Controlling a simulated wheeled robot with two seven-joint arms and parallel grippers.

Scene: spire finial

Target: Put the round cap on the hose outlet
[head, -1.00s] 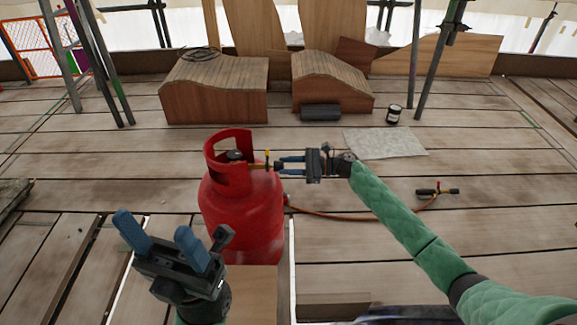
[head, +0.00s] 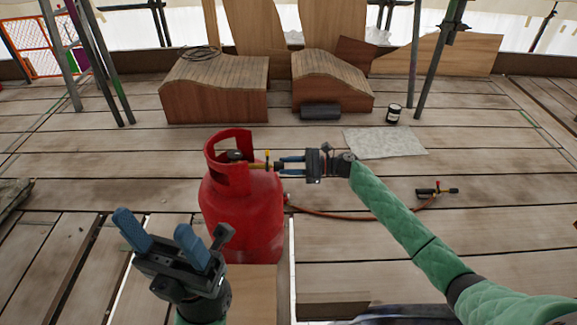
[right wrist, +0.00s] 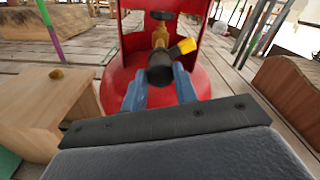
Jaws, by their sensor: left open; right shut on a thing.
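The red gas cylinder (head: 242,215) stands upright on the planks. Its brass outlet (head: 257,166) points right from under the collar, and shows in the right wrist view (right wrist: 160,38) with a yellow part (right wrist: 185,46) beside it. My right gripper (head: 283,164) is shut on the black round cap (right wrist: 160,72), which is in line with the outlet's end and at or against it. I cannot tell whether it is seated. The gripper's blue fingers sit either side of the cap. My left gripper (head: 155,230) is open and empty, in front of the cylinder at lower left.
An orange hose (head: 340,215) runs from the cylinder's right side to a torch (head: 437,191) on the floor. A wooden box (right wrist: 60,105) with a small brass piece (right wrist: 56,74) on top is at left in the right wrist view. Curved wooden blocks (head: 215,95) stand behind.

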